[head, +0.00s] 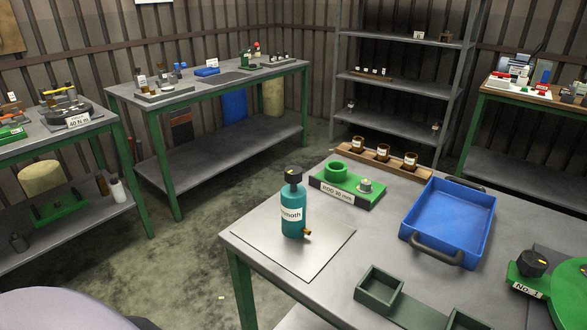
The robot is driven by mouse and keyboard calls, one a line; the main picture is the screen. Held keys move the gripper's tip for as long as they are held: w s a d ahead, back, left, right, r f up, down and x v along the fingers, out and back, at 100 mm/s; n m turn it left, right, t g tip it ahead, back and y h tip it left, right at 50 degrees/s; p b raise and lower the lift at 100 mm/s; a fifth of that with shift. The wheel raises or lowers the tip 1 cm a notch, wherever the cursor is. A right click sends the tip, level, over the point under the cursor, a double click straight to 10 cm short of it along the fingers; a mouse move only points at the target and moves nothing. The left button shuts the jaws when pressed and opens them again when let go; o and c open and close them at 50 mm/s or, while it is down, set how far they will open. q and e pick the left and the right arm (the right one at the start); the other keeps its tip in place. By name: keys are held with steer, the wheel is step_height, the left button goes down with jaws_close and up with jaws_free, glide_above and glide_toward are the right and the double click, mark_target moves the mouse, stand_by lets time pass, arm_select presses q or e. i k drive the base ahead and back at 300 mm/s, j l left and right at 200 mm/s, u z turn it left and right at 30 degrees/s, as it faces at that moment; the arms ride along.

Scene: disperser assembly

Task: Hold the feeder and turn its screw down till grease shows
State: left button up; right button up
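The feeder (292,222) is a teal cylinder with a white label whose visible letters end in "moth". It stands upright on a thin grey plate (318,257) at the near left corner of the table. Its screw (293,175) is the dark knob on top, with a small yellow mark, above a dark neck. A short brass outlet (307,232) points out low on the right side. The outlet is too small to tell whether any grease shows. Neither of my grippers is in this view, and nothing is seen holding the feeder.
Behind the feeder is a green block (347,186) labelled "ROD 30 mm". A wooden rack (399,170) holds three brown jars. A blue tray (485,238) with dark handles is to the right. Dark green open boxes (380,291) lie in front, and a green "No. 1" fixture (526,285) is at right.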

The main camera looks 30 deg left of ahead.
mark_target(292, 174)
steer(key=j+z, duration=0.15)
steer(key=j, duration=0.35)
steer(key=k+j+z, duration=0.15)
steer(key=j, duration=0.35)
steer(key=j+z, duration=0.15)
steer(key=j, duration=0.4)
steer(key=k+j+z, duration=0.15)
steer(key=j, duration=0.35)
